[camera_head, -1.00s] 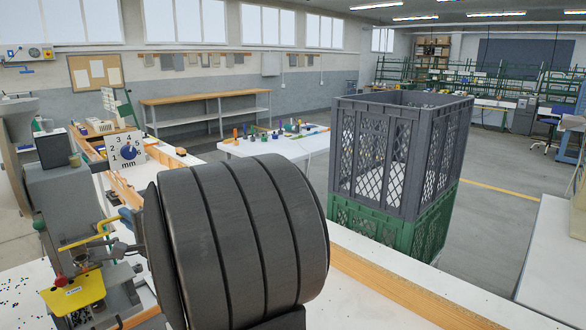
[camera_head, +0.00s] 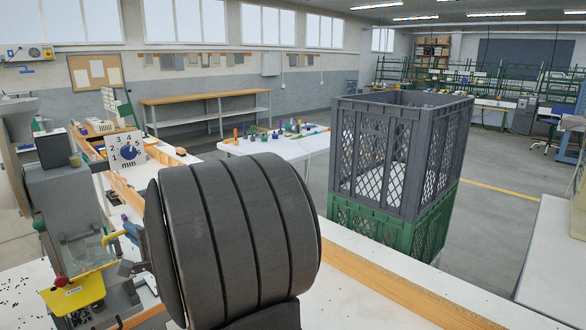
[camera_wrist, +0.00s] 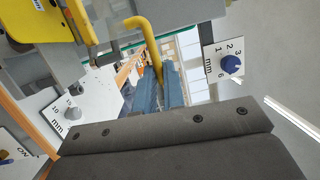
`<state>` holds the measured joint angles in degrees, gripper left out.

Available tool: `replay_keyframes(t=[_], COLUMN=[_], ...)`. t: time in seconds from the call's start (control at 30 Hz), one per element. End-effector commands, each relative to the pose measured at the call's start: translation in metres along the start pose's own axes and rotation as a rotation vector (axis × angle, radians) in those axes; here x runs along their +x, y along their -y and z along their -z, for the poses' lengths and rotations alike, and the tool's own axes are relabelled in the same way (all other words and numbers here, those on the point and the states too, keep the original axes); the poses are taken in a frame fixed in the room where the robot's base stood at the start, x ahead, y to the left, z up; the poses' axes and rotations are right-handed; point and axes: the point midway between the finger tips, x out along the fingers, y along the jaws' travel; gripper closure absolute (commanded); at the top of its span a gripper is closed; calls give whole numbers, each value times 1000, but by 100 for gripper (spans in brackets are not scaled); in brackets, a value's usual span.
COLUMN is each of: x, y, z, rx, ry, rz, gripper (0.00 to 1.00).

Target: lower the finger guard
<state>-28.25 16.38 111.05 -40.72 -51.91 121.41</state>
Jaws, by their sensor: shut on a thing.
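The finger guard shows mainly as a bent yellow bar (camera_wrist: 148,42) in the wrist view, with a thin green-edged clear strip beside it. In the head view a short hooked part of the yellow bar (camera_head: 109,239) shows at the front of the grey press (camera_head: 72,205). My gripper (camera_wrist: 167,72) has its blue fingers shut on the end of this bar. In the head view, my gripper (camera_head: 127,234) is partly hidden behind my large dark arm link. The rest of the guard is hard to make out there.
A yellow plate (camera_head: 78,293) with a red knob (camera_head: 61,281) sits low on the press. A white millimetre dial (camera_head: 127,149) stands behind the bar. Stacked grey (camera_head: 398,150) and green crates (camera_head: 385,230) stand to the right. A wooden-edged bench runs in front.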

Motion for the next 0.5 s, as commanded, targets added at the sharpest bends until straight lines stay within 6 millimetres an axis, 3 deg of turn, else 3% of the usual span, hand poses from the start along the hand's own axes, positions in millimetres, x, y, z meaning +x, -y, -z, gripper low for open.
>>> replay_keyframes(t=[0.5], x=[-2], y=[-17], z=[0], rx=[1], ry=[1], rz=[0], gripper=[97])
